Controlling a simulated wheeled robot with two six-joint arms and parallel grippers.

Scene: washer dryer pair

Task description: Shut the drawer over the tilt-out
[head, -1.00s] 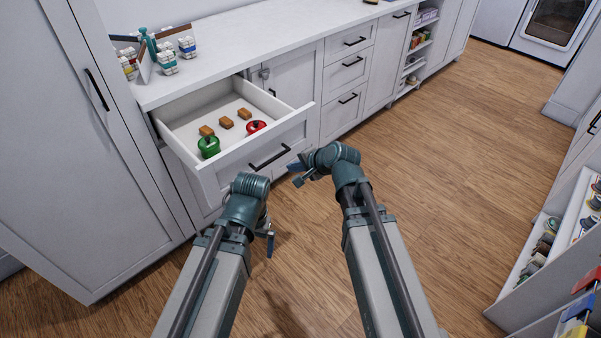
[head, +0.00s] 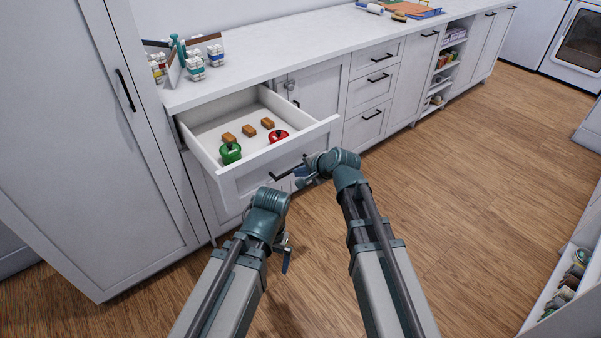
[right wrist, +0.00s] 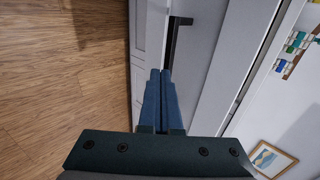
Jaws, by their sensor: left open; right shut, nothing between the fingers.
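The white drawer (head: 240,187) stands pulled far out from the counter, with its dark bar handle (head: 290,171) on the front. Inside it lie several brown blocks (head: 248,130), a green pot (head: 230,153) and a red pot (head: 278,136). My right gripper (head: 300,180) is at the right part of the drawer front, close to the handle; contact cannot be told. In the right wrist view its blue fingers (right wrist: 160,98) are shut and empty, with a dark handle (right wrist: 177,40) ahead. My left gripper (head: 286,260) is open and empty, low in front of the drawer. The tilt-out cannot be clearly made out.
A tall white cabinet (head: 80,130) stands close on the left. The white countertop (head: 300,60) holds a caddy with small bottles (head: 195,68) above the drawer. Closed drawers (head: 372,85) and open shelves (head: 440,80) continue right.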

